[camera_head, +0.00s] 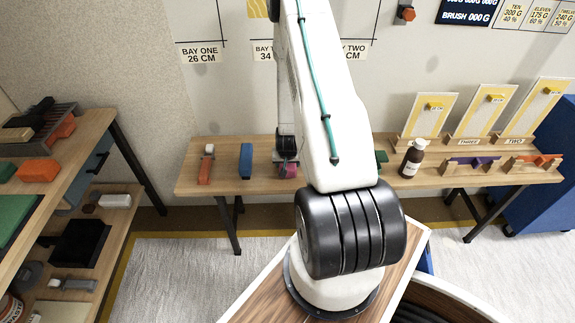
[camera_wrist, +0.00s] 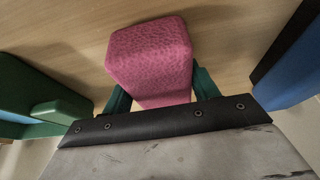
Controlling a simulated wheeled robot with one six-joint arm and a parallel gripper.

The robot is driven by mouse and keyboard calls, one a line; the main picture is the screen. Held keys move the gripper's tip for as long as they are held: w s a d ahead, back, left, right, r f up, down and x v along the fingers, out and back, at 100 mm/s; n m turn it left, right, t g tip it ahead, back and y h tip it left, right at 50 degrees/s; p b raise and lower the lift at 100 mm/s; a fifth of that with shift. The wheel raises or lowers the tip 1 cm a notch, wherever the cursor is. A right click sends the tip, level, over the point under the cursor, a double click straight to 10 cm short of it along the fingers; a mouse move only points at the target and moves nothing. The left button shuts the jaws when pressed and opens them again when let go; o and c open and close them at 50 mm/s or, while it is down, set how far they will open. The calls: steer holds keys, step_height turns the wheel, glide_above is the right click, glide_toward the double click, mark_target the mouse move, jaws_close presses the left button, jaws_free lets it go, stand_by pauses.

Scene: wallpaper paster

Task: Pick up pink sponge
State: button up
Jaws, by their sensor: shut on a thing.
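The pink sponge (camera_wrist: 150,58) is a textured block seen large in the wrist view, over the wooden table surface. My gripper (camera_wrist: 158,92) has its dark green fingers on both sides of the sponge and is shut on it. In the head view a small part of the pink sponge (camera_head: 288,170) shows at the bench, with my gripper (camera_head: 287,158) at it, partly hidden behind my arm. I cannot tell whether the sponge touches the bench or is slightly raised.
On the wooden bench (camera_head: 225,179), a blue block (camera_head: 246,161) and an orange-handled tool (camera_head: 206,168) stand left of the sponge. In the wrist view, a green object (camera_wrist: 45,95) and a blue object (camera_wrist: 295,65) flank the sponge with gaps.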

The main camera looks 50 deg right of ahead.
steer(key=shift+r, duration=0.5)
step_height(320, 180, up, 2)
steer(key=shift+r, duration=0.2)
steer(key=s+a, duration=0.3)
steer(key=s, duration=0.4)
steer(key=s+a+r, duration=0.1)
steer(key=s+a, duration=0.2)
steer(key=s, duration=0.4)
steer(key=shift+s+a, duration=0.25)
steer(key=shift+s, duration=0.1)
steer(key=shift+o, duration=1.2)
steer(key=shift+c, duration=1.3)
